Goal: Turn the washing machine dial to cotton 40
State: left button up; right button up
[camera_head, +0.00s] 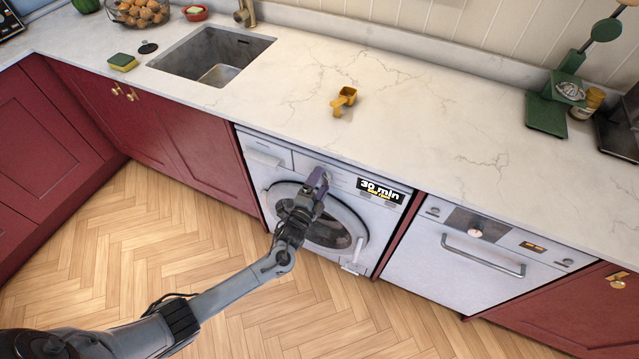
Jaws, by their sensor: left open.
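The white washing machine (279,178) stands under the counter, left of the dishwasher. Its round door (352,222) looks shut. My right gripper is not in view.
Red cabinets (175,140) flank the machines. On the marble counter (430,110) are a yellow scoop-like item (344,100), a sponge (123,61) and green scales (547,115). The wooden floor (150,235) is clear.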

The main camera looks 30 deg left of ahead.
pick_arm(q)
jog(key=shift+s, duration=0.45)
jog(key=s+d+p, duration=0.1)
jog(key=s+p, duration=0.1)
jog(key=s, duration=0.7)
jog(key=shift+s+f, duration=0.4)
jog(key=shift+f, duration=0.05)
jog(key=shift+d, duration=0.1)
